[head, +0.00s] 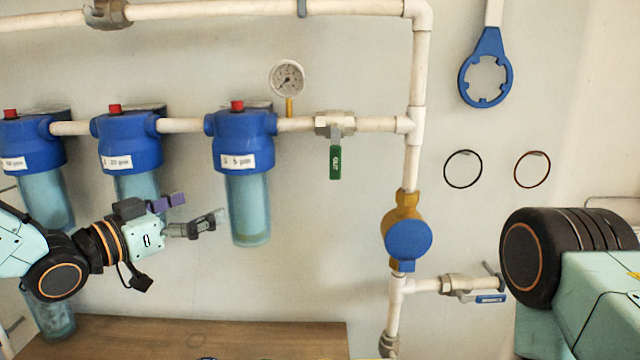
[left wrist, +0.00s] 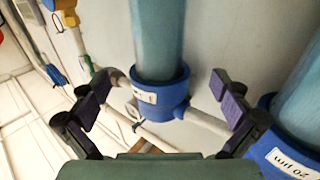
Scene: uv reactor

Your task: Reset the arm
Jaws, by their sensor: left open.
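My left arm comes in from the left in the head view. Its gripper (head: 198,208) is open and points right, beside the clear bowl of the rightmost filter housing (head: 248,205). In the left wrist view the open gripper (left wrist: 168,100) has its two purple-padded fingers wide apart with nothing held. A blue-capped filter housing (left wrist: 160,92) appears upside down in the gap between them, beyond the fingertips. I cannot tell how far away it is. A black and teal part of my right arm (head: 545,255) shows at the right; its gripper is out of view.
Two more filter housings (head: 130,145) (head: 35,150) hang on the white pipe to the left. A gauge (head: 287,78), green-handled valve (head: 335,160), blue meter (head: 408,238) and blue wrench (head: 487,65) are on the wall. A wooden surface (head: 200,338) lies below.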

